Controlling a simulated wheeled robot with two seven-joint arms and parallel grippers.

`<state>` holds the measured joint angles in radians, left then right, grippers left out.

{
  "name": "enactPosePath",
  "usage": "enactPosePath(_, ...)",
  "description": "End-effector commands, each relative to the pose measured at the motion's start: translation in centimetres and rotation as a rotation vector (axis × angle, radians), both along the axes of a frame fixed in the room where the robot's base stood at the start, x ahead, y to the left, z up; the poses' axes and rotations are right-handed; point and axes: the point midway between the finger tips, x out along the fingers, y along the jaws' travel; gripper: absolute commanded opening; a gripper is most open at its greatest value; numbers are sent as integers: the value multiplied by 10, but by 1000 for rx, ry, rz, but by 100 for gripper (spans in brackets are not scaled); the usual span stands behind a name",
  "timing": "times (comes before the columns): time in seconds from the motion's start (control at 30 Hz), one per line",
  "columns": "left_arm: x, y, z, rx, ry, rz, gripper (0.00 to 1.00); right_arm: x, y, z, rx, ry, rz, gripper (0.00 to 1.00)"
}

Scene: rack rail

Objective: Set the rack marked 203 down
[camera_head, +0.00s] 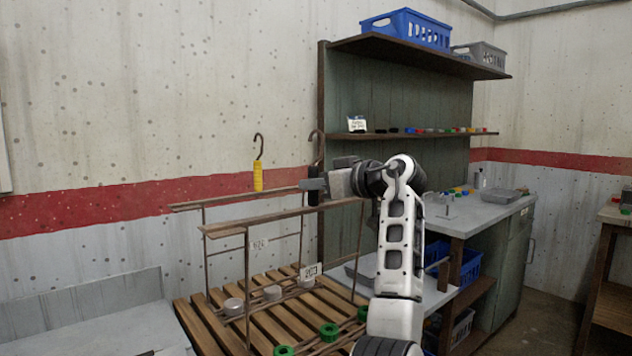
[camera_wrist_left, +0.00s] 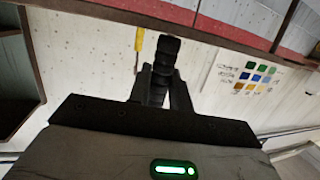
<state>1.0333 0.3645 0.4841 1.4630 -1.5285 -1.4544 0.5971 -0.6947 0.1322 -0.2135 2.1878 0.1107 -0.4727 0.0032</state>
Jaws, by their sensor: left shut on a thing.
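A white tag reading 203 (camera_head: 311,271) sits low on a thin metal rack frame above a slatted wooden platform (camera_head: 195,318). A second tag (camera_head: 259,244), hard to read, hangs further left. Two long wooden rails (camera_head: 270,218) run above on thin metal legs. My left gripper (camera_head: 316,186) is shut on a black-handled hook (camera_head: 317,160), upright near the right end of the rear rail. In the left wrist view, its fingers (camera_wrist_left: 157,92) close around the black ribbed handle (camera_wrist_left: 162,55). Whether the hook bears a rack is unclear. My right gripper is out of view.
A yellow-handled hook (camera_head: 258,178) stands upright to the left. A green shelf unit (camera_head: 400,100) with a blue crate (camera_head: 407,27) stands behind. A workbench (camera_head: 480,212) is at right.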

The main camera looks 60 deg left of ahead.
Motion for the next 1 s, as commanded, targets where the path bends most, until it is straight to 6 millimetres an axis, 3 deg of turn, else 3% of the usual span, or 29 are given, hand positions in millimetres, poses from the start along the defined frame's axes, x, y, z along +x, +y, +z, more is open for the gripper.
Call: enactPosePath(1.0,0,0,-9,4,-1,1,0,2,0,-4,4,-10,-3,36)
